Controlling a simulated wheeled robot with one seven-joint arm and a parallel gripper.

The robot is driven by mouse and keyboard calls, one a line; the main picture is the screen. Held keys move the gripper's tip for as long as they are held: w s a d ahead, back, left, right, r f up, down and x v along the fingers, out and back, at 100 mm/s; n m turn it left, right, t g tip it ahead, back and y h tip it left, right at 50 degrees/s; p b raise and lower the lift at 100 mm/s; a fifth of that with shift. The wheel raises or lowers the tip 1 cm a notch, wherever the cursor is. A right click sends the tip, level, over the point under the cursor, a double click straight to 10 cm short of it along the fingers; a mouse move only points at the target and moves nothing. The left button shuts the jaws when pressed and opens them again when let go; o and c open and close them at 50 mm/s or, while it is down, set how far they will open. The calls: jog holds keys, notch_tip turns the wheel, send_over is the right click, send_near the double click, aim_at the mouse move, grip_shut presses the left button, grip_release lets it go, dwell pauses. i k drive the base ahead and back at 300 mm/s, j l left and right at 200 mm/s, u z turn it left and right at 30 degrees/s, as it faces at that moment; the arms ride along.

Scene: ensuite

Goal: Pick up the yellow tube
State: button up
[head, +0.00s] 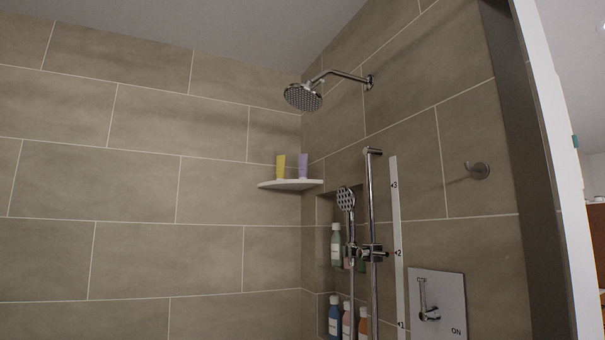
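The yellow tube (281,167) stands upright on a white corner shelf (275,185), high up where two tiled shower walls meet. A purple tube (303,166) stands just to its right on the same shelf, with a small gap between them. My gripper is not in the head view, so its place and state do not show.
A shower head (303,97) hangs above the shelf. A hand shower (347,201) on a vertical rail (371,200) stands to the lower right, before wall niches with several bottles (336,244). A control plate (438,300) and hook (478,170) are further right. The left wall is bare.

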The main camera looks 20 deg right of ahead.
aim_at(280, 173)
jog(key=i, duration=0.85)
jog(key=i+j, duration=0.1)
jog(key=i, duration=0.8)
jog(key=i+z, duration=0.1)
jog(key=i, duration=0.75)
jog(key=i+j, duration=0.15)
jog(key=i, duration=0.75)
jog(key=i+j+z, duration=0.15)
jog(key=z, duration=0.2)
jog(key=i+j+z, duration=0.15)
jog(key=z, duration=0.2)
jog(key=j+z, duration=0.25)
jog(key=z, duration=0.15)
jog(key=j+z, duration=0.2)
jog(key=z, duration=0.15)
jog(key=k+j+z, duration=0.1)
jog(key=z, duration=0.3)
jog(key=k+j, duration=0.05)
jog(key=j, duration=0.05)
